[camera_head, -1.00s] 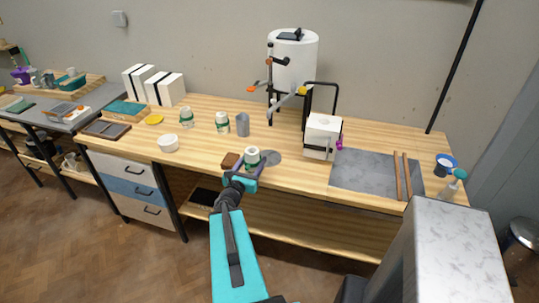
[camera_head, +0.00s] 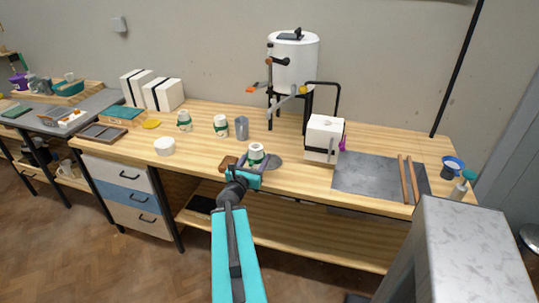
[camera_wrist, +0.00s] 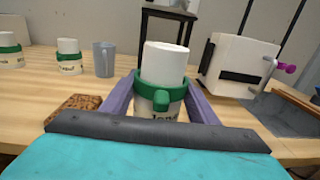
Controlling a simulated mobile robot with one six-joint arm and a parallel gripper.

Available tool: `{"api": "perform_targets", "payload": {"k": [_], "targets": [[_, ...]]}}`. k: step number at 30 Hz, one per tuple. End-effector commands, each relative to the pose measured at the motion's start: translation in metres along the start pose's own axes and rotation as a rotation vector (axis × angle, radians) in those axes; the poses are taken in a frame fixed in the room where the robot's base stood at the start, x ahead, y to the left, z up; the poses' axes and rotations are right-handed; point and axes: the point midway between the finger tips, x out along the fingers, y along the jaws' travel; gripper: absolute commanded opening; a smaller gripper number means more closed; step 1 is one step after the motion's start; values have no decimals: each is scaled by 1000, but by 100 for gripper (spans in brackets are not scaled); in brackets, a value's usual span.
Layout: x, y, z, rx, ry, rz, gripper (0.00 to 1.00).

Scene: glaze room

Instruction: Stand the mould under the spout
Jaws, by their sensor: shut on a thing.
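A white cylinder with a green band and printed lettering (camera_head: 256,153), which looks like a mould, is between the purple fingers of my gripper (camera_head: 252,167). The wrist view shows the same upright cylinder (camera_wrist: 166,62) with a finger on each side; my gripper is shut on it. A green tab on its band faces me. Its base is partly hidden, so I cannot tell its exact clearance from the bench. A white tank (camera_head: 293,62) stands on a black stand at the back, with taps and a grey spout arm (camera_head: 284,102) low at its front.
Two similar banded cylinders (camera_head: 221,126) (camera_head: 185,121) and a grey mug (camera_head: 242,128) stand behind to the left. A brown block (camera_head: 228,163) is close left of my gripper. A white strapped box (camera_head: 324,138) stands right. Bare bench (camera_head: 205,150) lies left.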

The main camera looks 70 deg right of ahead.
Motion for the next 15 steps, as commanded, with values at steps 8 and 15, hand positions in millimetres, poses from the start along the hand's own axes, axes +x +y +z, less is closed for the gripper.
{"api": "perform_targets", "payload": {"k": [8,15], "targets": [[8,0,-3,2,-3,-1,27],[14,0,-3,2,-4,2,27]]}}
